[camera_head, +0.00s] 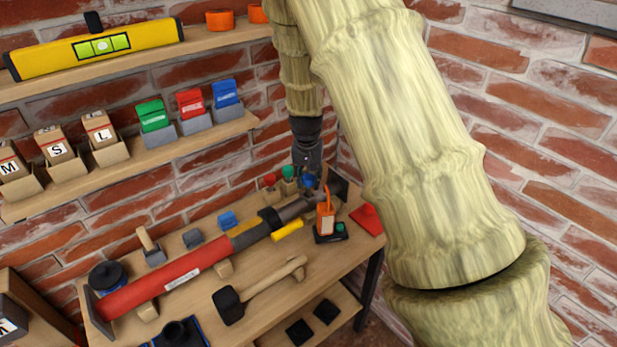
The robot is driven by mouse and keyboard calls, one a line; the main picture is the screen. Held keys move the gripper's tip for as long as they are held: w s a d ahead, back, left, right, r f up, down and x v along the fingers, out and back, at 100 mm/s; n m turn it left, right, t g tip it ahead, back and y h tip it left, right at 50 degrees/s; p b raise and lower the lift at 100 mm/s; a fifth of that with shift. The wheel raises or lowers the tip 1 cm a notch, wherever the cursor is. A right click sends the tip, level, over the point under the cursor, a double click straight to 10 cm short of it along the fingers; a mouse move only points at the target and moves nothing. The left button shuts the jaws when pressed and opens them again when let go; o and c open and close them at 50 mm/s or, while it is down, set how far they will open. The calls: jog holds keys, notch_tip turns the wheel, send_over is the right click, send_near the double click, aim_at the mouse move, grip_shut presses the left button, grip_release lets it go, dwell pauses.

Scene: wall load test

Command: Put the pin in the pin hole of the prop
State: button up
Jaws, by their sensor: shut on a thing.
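The prop (180,279) is a long tube lying slanted across the workbench, red at the lower left with a white label. My gripper (308,170) points down over the back of the bench, behind the prop's grey end. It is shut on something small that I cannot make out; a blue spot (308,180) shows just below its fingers. Red (269,180) and green (288,172) tops stand to its left. I cannot tell the pin or the pin hole apart.
An orange device (325,218) stands right of the prop, near a yellow piece (287,230) and a red piece (367,219). A mallet (258,289) lies in front. Wall shelves hold bins and a yellow level (95,48). My arm covers the right side.

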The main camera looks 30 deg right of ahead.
jog(key=o, duration=1.7)
jog(key=shift+r, duration=0.15)
jog(key=shift+r+p, duration=2.95)
jog(key=shift+r, duration=0.95)
